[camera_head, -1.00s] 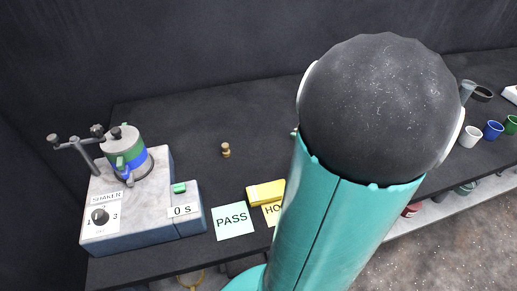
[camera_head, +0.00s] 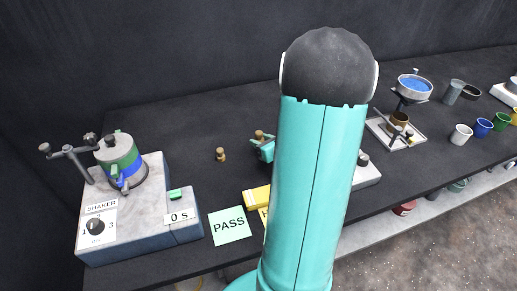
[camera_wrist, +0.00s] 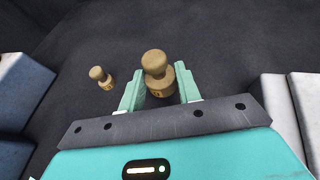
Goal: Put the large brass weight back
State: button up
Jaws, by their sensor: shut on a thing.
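The large brass weight (camera_wrist: 157,72) is a knobbed brass cylinder. My gripper (camera_wrist: 160,88) is shut on it, with one teal finger on each side. In the head view, the weight's knob (camera_head: 260,134) shows above my gripper (camera_head: 265,150), just left of my arm. A smaller brass weight (camera_head: 221,154) stands on the dark table to the left, apart from my gripper; it also shows in the wrist view (camera_wrist: 100,77). The underside of the large weight is hidden, so I cannot tell whether it touches the table.
The shaker (camera_head: 130,215) stands at the left. A grey device (camera_head: 368,173) is partly behind my arm. A blue-filled sieve (camera_head: 413,88) and several cups stand at the right.

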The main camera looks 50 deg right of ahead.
jog(key=shift+w+f, duration=0.5)
jog(key=shift+f, duration=0.1)
jog(key=shift+w+f, duration=0.1)
jog(key=shift+f, duration=1.5)
jog(key=o, duration=1.2)
jog(key=shift+f, duration=0.15)
